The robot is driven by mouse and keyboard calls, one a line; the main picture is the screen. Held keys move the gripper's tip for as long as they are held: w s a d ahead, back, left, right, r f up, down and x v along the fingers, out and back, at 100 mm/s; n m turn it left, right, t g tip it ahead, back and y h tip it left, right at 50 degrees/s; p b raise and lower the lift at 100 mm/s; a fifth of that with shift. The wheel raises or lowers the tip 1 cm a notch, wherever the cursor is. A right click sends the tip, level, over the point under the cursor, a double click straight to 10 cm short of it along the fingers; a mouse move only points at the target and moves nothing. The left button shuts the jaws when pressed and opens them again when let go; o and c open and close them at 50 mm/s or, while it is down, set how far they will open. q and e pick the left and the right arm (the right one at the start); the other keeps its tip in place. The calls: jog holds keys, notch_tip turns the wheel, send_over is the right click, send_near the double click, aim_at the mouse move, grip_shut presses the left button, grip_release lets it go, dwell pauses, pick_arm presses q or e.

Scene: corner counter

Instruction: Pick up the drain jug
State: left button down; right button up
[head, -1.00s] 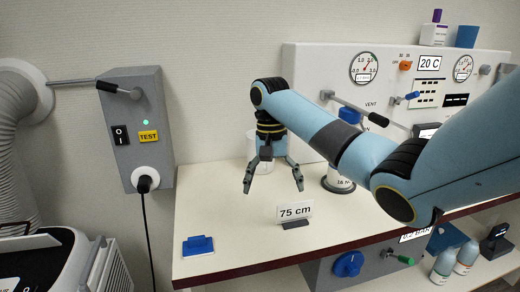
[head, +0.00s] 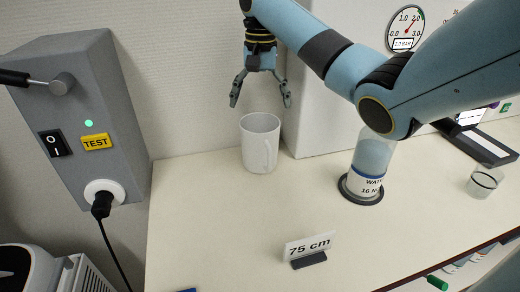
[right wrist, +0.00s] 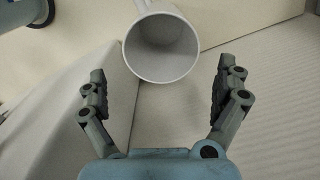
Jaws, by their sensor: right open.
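The drain jug is most likely the white jug (head: 258,150) with a handle on its front right side, standing upright on the counter near the back wall. My right gripper (head: 261,103) is open, above and just behind the jug in the head view, with its fingers pointing down. In the right wrist view the jug (right wrist: 162,48) shows its open, empty-looking mouth ahead of the spread fingertips (right wrist: 166,80). The fingers do not touch it. My left gripper is not in view.
A water bottle (head: 369,165) stands on a dark round base to the right. A small glass (head: 484,182) is at far right. A grey switch box (head: 85,120) is at left.

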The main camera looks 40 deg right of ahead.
aim_at(260, 124)
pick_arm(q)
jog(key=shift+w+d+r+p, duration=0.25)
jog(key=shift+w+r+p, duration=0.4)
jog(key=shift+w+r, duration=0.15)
pick_arm(e)
jog(key=f, duration=0.7)
jog(key=shift+a, duration=0.2)
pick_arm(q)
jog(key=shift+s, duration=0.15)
pick_arm(e)
jog(key=shift+c, duration=0.3)
jog(key=shift+s, duration=0.1)
jog(key=c, duration=1.2)
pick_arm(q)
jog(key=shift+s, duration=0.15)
pick_arm(e)
jog(key=shift+c, duration=0.3)
jog(key=shift+r, duration=0.1)
